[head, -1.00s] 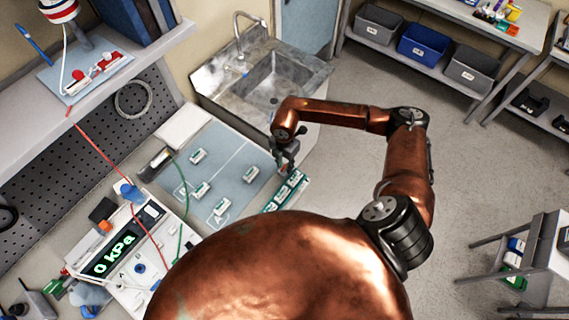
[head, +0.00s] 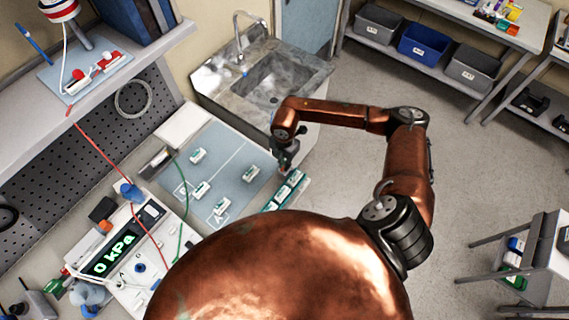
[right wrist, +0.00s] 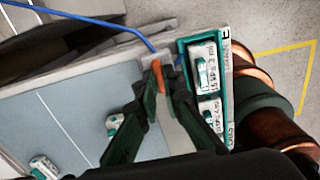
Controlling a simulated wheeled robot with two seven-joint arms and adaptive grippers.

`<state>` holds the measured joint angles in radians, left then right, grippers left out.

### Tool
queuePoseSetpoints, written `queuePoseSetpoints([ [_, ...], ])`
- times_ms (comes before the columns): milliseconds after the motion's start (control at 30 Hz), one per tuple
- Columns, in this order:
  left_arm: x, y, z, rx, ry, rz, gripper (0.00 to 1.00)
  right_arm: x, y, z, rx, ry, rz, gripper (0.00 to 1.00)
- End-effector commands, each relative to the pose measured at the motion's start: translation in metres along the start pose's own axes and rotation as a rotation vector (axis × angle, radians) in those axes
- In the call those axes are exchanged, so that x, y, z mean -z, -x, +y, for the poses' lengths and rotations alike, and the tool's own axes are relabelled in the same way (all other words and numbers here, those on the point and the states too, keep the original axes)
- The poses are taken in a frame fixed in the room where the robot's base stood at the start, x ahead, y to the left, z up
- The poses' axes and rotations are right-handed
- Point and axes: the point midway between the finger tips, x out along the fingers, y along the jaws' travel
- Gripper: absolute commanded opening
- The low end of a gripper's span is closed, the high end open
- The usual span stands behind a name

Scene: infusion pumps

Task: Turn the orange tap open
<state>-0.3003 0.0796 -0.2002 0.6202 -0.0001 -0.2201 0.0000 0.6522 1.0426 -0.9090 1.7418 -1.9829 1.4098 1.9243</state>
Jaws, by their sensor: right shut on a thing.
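The orange tap (right wrist: 158,76) shows in the right wrist view as a small orange lever between my fingertips, near a pale fitting at the mat's edge. A blue line runs to that fitting. My right gripper (right wrist: 163,88) is shut on the tap, its dark green fingers converging there. In the head view the right gripper (head: 284,164) is at the right edge of the grey-blue mat (head: 232,152), beside the green tray; the tap is too small to make out there. My left gripper is not in view.
A green tray (head: 270,207) of white-and-green modules lies close beside the gripper; it also shows in the right wrist view (right wrist: 187,62). Several similar modules sit on the mat. A pressure box (head: 150,215) reading 0 kPa stands left. A sink (head: 270,80) is behind.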

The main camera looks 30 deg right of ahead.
Motion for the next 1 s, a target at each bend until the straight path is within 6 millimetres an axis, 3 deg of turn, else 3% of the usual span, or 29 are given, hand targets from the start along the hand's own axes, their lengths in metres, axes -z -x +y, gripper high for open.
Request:
queuePoseSetpoints([
  [367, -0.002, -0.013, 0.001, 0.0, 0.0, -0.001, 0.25, 0.0, -0.001, 0.001, -0.001, 0.139, 0.0, 0.0],
  [1000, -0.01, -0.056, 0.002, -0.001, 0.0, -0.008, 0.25, 0.0, -0.002, 0.001, -0.003, 0.68, -0.001, 0.0],
])
